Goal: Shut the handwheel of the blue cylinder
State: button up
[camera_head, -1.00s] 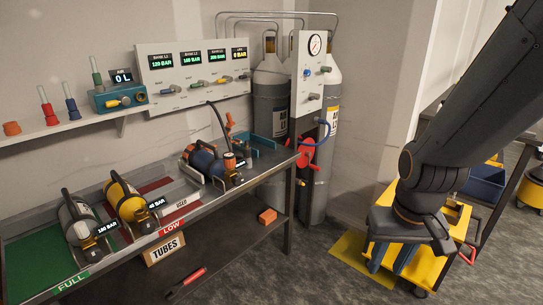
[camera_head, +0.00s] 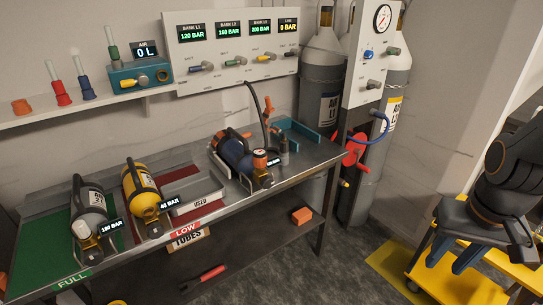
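The blue cylinder (camera_head: 233,152) lies tilted on the right part of the steel bench, in a cradle with dark straps. An orange knob (camera_head: 260,158) sits at its near end, by a small dark readout; I cannot tell whether this handwheel is open or shut. A black hose with an orange fitting (camera_head: 268,108) rises just behind the cylinder. My gripper (camera_head: 447,264) hangs at the far right, well away from the bench. Its two blue fingers point down, apart, with nothing visible between them.
A grey cylinder (camera_head: 90,211) and a yellow cylinder (camera_head: 140,187) lie on the left of the bench (camera_head: 311,160). Tall gas bottles (camera_head: 322,70) and a red wheel (camera_head: 355,148) stand behind its right end. A yellow cart (camera_head: 455,285) is below my gripper. The floor between is clear.

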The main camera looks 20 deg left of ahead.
aim_at(266, 182)
jog(key=u, duration=0.65)
jog(key=i, duration=0.8)
jog(key=u, duration=0.7)
